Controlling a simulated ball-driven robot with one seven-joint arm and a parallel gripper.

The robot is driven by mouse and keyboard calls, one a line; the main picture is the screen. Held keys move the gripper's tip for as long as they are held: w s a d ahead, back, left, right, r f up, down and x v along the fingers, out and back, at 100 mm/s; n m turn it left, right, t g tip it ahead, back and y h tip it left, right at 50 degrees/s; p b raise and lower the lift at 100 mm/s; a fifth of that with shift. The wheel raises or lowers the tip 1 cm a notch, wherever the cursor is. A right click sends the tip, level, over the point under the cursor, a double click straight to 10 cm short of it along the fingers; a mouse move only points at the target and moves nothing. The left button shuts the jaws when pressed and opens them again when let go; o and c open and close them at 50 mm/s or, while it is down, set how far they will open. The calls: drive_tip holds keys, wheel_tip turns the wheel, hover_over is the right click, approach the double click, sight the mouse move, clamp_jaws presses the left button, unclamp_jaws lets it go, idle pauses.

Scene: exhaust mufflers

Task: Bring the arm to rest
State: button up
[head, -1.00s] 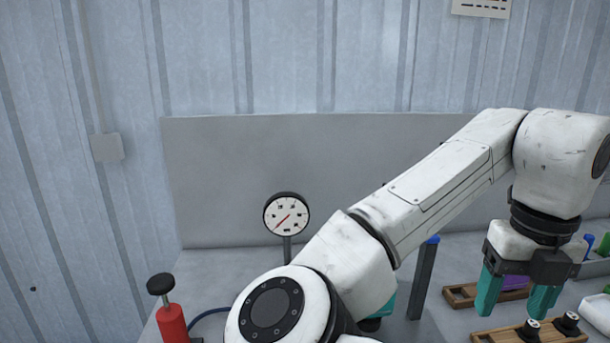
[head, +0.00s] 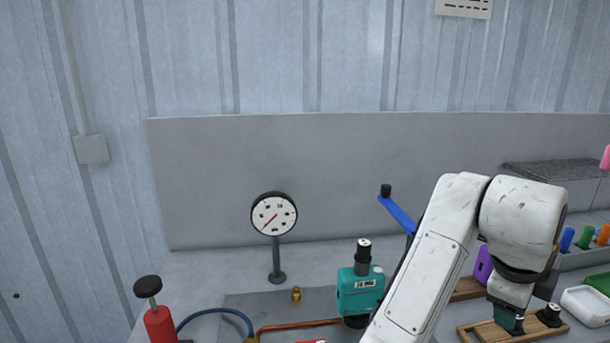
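My white arm stands bent over the right part of the bench in the head view. My gripper (head: 508,322) hangs from it, pointing down, low at the right. It is close to a wooden tray (head: 482,332) with dark knobs. It is turned nearly edge-on, so only one teal finger shows clearly. The gap between the fingers is hidden, and I cannot see anything held.
A dial gauge (head: 273,214) on a post and a teal device (head: 359,290) stand left of my arm. A red cylinder (head: 160,326) with a black knob is at lower left. A blue lever (head: 398,215) is behind my arm. A white dish (head: 585,305) is at right.

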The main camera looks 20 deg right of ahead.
drive_tip(key=s+a+f+n+t, duration=0.1)
drive_tip(key=a+f+n, duration=0.1)
drive_tip(key=f+n, duration=0.75)
drive_tip(key=a+f+n+t, duration=0.1)
drive_tip(key=a+f+n, duration=0.1)
drive_tip(key=f+n, duration=0.75)
drive_tip(key=s+a+f+n+g+y, duration=0.1)
drive_tip(key=s+a+f+n+y, duration=0.4)
drive_tip(key=s+a+f+n, duration=0.8)
drive_tip(key=shift+s+a+f+g, duration=0.35)
drive_tip(key=shift+a+g, duration=0.05)
drive_tip(key=shift+a, duration=0.65)
